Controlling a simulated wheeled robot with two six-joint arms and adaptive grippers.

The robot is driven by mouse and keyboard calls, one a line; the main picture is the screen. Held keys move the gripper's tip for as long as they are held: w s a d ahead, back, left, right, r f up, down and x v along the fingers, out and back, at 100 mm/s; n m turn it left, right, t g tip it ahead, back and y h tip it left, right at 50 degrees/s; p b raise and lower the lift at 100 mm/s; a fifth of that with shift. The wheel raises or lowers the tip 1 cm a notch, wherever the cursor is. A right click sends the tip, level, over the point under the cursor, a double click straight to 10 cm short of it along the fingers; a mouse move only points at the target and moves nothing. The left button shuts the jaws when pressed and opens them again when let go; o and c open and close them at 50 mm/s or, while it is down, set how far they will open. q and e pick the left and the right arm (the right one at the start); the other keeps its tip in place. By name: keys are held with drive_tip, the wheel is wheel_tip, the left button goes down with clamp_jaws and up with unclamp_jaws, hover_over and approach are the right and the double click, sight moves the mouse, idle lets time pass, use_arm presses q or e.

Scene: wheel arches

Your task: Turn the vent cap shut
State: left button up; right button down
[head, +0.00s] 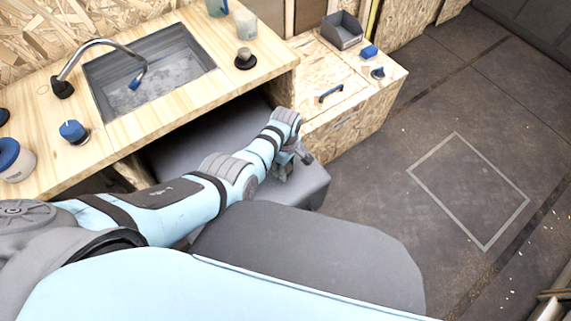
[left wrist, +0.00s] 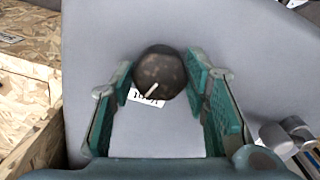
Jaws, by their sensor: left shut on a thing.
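The vent cap (left wrist: 160,70) is a dark round knob with a short white mark, seen in the left wrist view on a flat grey surface (left wrist: 250,70). Its white mark points down and left, over a white label (left wrist: 147,98) whose lettering is partly covered. My left gripper (left wrist: 158,74) has its green-padded fingers on both sides of the cap and is shut on it. In the head view my left gripper (head: 289,168) is low over the grey block (head: 312,190) below the counter, and it hides the cap there. My right gripper is not in view.
A wooden counter (head: 225,90) with a sink (head: 165,85) and tap stands at upper left. A wooden chest (head: 340,100) with a blue handle (head: 331,93) and a grey bin (head: 342,30) stands behind the block. The dark floor (head: 440,120) at right is open.

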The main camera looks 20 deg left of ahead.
use_arm(q)
drive_tip(key=shift+n, duration=1.9)
drive_tip(key=o, duration=1.1)
drive_tip(key=shift+o, duration=0.2)
drive_tip(key=shift+w+r, duration=0.1)
drive_tip(key=shift+r, duration=0.3)
wheel_tip(320, 180, up, 11)
